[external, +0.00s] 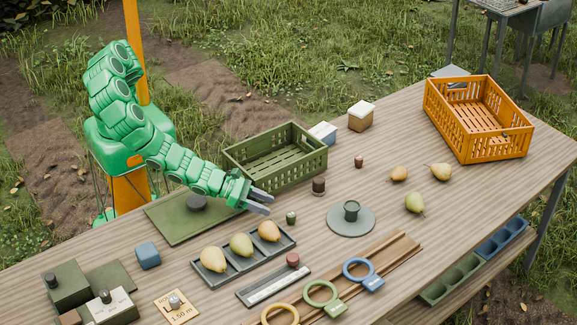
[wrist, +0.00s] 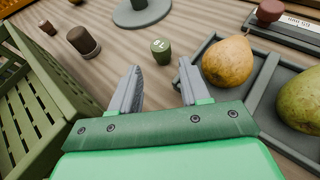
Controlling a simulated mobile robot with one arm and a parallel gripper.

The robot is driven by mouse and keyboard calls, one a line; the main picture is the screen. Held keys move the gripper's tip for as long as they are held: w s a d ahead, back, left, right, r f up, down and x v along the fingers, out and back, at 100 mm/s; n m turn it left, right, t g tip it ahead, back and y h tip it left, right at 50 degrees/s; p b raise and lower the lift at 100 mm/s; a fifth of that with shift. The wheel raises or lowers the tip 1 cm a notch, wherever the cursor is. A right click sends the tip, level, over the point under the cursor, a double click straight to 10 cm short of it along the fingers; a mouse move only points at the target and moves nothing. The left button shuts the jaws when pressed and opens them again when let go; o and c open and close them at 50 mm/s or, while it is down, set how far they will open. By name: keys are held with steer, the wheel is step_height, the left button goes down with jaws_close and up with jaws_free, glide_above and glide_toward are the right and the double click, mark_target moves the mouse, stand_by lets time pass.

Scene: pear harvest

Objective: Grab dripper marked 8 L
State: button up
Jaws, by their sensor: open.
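A small dark green dripper (external: 291,217) stands upright on the wooden table, between the grey pear tray and the round grey plate. In the wrist view its top (wrist: 161,45) carries white marking that looks like 8 L. My gripper (external: 262,203) is open and empty, just left of the dripper in the external view. In the wrist view the dripper lies ahead of the gap between my fingertips (wrist: 161,78), apart from both. A larger brown dripper (external: 318,185) (wrist: 83,41) and a smaller brown one (external: 359,162) (wrist: 47,27) stand farther off.
A grey tray (external: 283,256) with three pears lies close beside the dripper. A green slatted crate (external: 310,160) stands behind my gripper. A round grey plate (external: 369,224) holds a dark green cup. An orange crate (external: 511,143) and loose pears are farther right.

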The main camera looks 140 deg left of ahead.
mark_target(286, 223)
steer(key=shift+x, duration=3.9)
steer(key=shift+f, duration=0.2)
steer(key=shift+d, duration=0.1)
steer(key=c, duration=0.8)
steer(key=shift+r, duration=0.15)
